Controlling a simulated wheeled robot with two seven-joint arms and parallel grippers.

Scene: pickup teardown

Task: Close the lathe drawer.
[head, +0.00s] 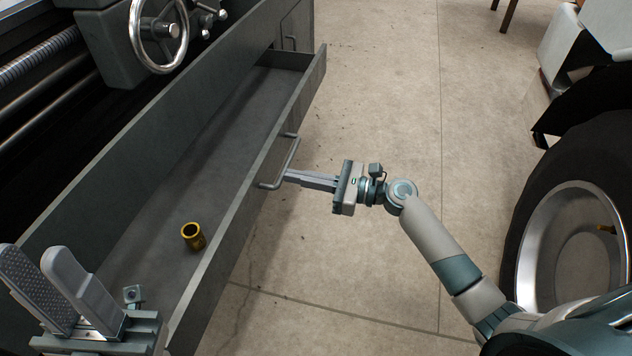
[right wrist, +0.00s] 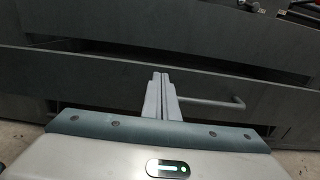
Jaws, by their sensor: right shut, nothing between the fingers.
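The lathe drawer (head: 262,155) is a long grey drawer standing open, pulled out from the lathe toward the floor on the right. Its bar handle (head: 281,164) is on the outer front face and also shows in the right wrist view (right wrist: 218,103). My right gripper (head: 287,175) is shut and empty, its fingertips at the drawer front close beside the handle; I cannot tell whether they touch. In the right wrist view the shut fingers (right wrist: 161,80) point at the drawer front, left of most of the handle. My left gripper (head: 65,290) is open and empty over the drawer's near end.
A brass cylinder (head: 194,236) stands inside the drawer. The lathe handwheel (head: 158,32) is above at the upper left. A vehicle wheel (head: 575,235) is at the right, near my right arm. The concrete floor (head: 400,110) between is clear.

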